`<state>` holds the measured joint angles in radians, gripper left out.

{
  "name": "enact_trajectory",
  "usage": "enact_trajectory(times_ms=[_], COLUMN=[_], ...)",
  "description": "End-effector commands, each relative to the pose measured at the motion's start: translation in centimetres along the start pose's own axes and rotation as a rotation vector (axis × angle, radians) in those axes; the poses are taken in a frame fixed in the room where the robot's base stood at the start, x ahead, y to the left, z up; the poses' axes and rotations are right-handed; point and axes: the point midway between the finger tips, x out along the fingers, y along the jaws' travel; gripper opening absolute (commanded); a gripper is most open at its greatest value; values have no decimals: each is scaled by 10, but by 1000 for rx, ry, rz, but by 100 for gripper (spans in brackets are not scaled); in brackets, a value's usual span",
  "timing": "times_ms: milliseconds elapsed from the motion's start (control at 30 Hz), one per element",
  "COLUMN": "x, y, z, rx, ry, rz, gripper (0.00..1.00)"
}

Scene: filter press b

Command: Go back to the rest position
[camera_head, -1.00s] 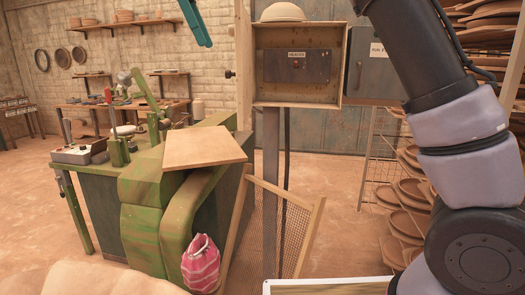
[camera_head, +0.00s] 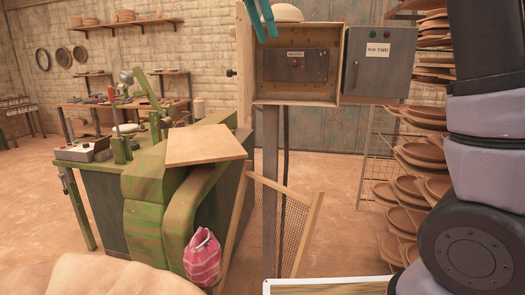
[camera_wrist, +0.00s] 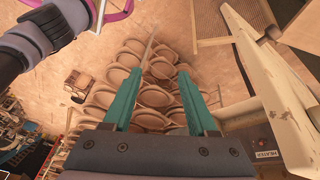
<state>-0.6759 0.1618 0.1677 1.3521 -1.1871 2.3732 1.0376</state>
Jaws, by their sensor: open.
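My gripper (camera_head: 263,18) shows at the top of the head view as teal fingers, in front of the upper left part of the open wooden box. In the wrist view my gripper (camera_wrist: 156,72) has its two teal fingers apart with nothing between them. The fingers are seen against the floor and several round brown dishes. My arm runs up the right edge of the head view. The wooden box (camera_head: 342,62) holds a grey panel marked HEATER (camera_head: 296,66). The gripper appears clear of the box, though its distance cannot be told.
A grey cabinet (camera_head: 378,78) with a FWD label stands right of the box. Racks of brown dishes (camera_head: 425,150) are at the right. A green machine (camera_head: 150,205) with a wooden board (camera_head: 207,146) and pink striped cloth (camera_head: 202,258) stands left. Open floor (camera_head: 40,195) lies at far left.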

Motion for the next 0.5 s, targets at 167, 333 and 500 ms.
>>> enact_trajectory(times_ms=[167,333,500], x=[35,87,140], y=[37,84,126], z=[-62,-103,-118], rx=[-221,-448,-586], ry=[-57,-123,-124], rz=[-71,-230,-456], gripper=[58,58,58])
